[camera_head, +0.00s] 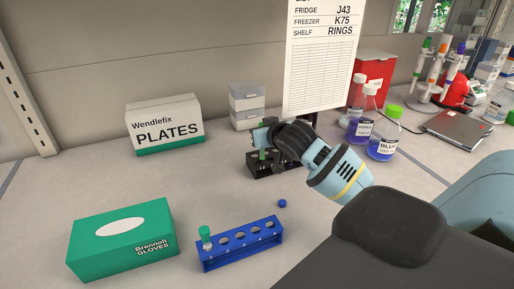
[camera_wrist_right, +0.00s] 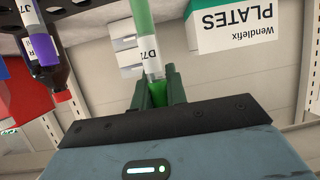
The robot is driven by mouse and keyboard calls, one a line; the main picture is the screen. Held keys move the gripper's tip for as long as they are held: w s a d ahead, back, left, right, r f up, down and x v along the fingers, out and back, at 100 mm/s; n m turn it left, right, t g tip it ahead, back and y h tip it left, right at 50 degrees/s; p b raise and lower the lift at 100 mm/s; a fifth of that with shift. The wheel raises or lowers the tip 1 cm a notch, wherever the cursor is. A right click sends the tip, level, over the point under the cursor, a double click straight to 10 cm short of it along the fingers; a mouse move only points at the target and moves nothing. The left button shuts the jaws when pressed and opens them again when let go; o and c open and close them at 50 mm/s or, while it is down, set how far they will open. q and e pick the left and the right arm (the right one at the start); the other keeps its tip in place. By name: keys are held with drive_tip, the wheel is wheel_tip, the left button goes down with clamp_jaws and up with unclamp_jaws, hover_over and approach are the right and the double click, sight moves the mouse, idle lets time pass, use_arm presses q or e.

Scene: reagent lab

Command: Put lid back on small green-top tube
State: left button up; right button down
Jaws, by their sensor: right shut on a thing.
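My right gripper (camera_head: 264,143) is over the black rack (camera_head: 284,169) near the back middle. In the right wrist view its fingers (camera_wrist_right: 167,88) are shut on a green lid (camera_wrist_right: 177,91). A tube with green contents and a white label starting with D7 (camera_wrist_right: 149,60) lines up with that lid; I cannot tell whether the lid is seated on it or just apart. In the head view green shows at the rack (camera_head: 262,155), partly hidden by the gripper. Another green-capped tube (camera_head: 205,232) stands in the left end of the blue rack (camera_head: 240,256). My left gripper is out of view.
A small blue cap (camera_head: 282,203) lies on the bench behind the blue rack. A green glove box (camera_head: 122,245), a PLATES box (camera_head: 165,125) and reagent bottles (camera_head: 383,135) stand around. A purple tube (camera_wrist_right: 42,45) is close in the wrist view. The bench's left middle is clear.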

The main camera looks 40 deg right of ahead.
drive_tip(key=shift+w+d+f, duration=0.25)
drive_tip(key=shift+w+f, duration=0.7)
drive_tip(key=shift+f, duration=0.25)
drive_tip(key=shift+f, duration=0.1)
wheel_tip(320, 180, down, 4)
drive_tip(key=shift+f, duration=0.2)
drive_tip(key=shift+f, duration=0.1)
drive_tip(key=c, duration=1.4)
unclamp_jaws()
